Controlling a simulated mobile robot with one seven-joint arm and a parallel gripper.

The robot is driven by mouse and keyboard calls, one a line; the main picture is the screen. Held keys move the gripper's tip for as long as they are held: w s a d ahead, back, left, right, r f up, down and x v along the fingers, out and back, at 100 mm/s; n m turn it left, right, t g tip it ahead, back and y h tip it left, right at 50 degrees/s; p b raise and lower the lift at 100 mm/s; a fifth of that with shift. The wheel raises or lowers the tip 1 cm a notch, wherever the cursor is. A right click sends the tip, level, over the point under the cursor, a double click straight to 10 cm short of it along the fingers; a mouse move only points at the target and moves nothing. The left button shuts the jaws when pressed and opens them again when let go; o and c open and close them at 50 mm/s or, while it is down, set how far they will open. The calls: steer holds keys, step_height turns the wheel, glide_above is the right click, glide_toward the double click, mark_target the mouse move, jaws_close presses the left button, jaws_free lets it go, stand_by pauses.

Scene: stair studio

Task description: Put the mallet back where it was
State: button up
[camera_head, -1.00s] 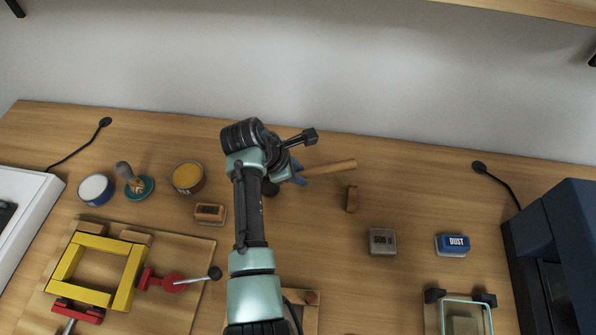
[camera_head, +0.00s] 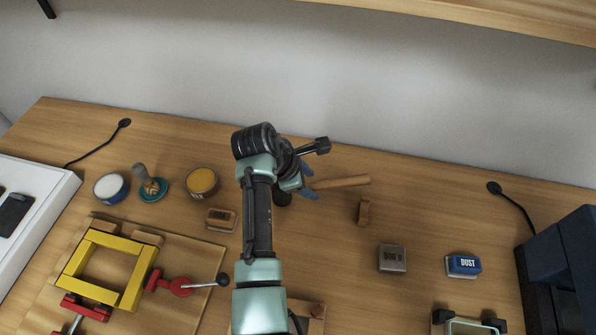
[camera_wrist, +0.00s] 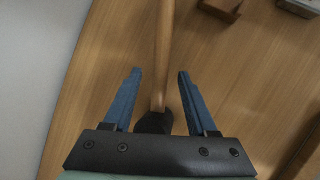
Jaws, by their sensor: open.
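The mallet has a pale wooden handle (camera_head: 342,182) and a dark head (camera_wrist: 153,122). It lies on the wooden bench, its handle pointing right in the head view. My gripper (camera_head: 308,190) is at the mallet's head end, partly hidden by my arm. In the wrist view my gripper (camera_wrist: 159,73) is open, with one blue finger on each side of the mallet's handle. Gaps show between the fingers and the handle. The dark head lies close to the palm, partly hidden behind it.
A grey block (camera_head: 392,258) and a blue DUST block (camera_head: 463,265) are further right. A yellow tin (camera_head: 202,183), a brush (camera_head: 152,185) and a yellow frame (camera_head: 105,268) are left. Bench behind the mallet is clear.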

steer(key=v, duration=1)
steer(key=shift+a+r, duration=0.2)
steer(key=w+r+m+t+y, duration=0.35)
steer(key=r+m+t, duration=0.95)
steer(key=r, duration=0.8)
steer(key=s+r+m+t, duration=0.1)
steer(key=s+r+t, duration=0.2)
steer(key=r, duration=0.7)
steer(key=s+a+r+m+t+y, duration=0.1)
steer(key=s+r+m+t, duration=0.1)
steer(key=s+r+t, duration=0.2)
steer(key=s+a+r+m+t, duration=0.1)
steer(key=s+r+t, duration=0.3)
steer(key=s+r, duration=0.5)
step_height(320, 180, up, 9)
steer(key=shift+r+m, duration=0.1)
steer(key=shift+m, duration=0.6)
steer(key=shift+s+t, duration=0.1)
steer(key=shift+t, duration=0.2)
